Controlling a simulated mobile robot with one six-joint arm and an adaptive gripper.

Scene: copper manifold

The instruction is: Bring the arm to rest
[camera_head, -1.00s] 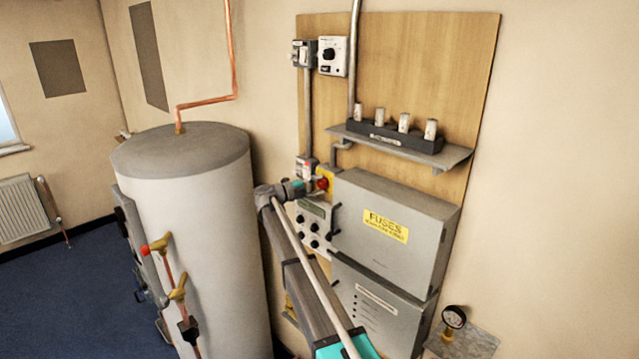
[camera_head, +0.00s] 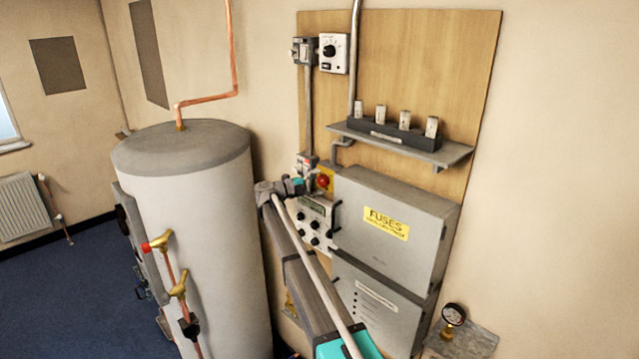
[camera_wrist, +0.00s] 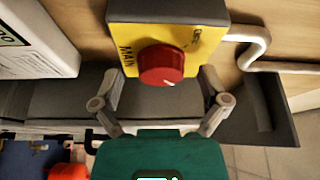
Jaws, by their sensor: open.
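A red rotary knob (camera_wrist: 161,65) sits on a yellow plate (camera_wrist: 205,42) of a dark switch box, with partly legible lettering around it. In the head view the knob (camera_head: 322,181) shows just right of my gripper (camera_head: 307,188), beside the grey fuse cabinet. In the wrist view my gripper (camera_wrist: 160,88) is open, with its two fingers spread to either side below the knob. Nothing is held between them, and they appear apart from the knob. My arm reaches up from the bottom of the head view.
A tall grey-white cylinder tank (camera_head: 205,240) stands close left of my arm. The fuse cabinet (camera_head: 400,235) is close on the right. A shelf (camera_head: 455,153) with several fuses juts from the wooden board (camera_head: 430,60). A pressure gauge (camera_head: 453,315) is at lower right.

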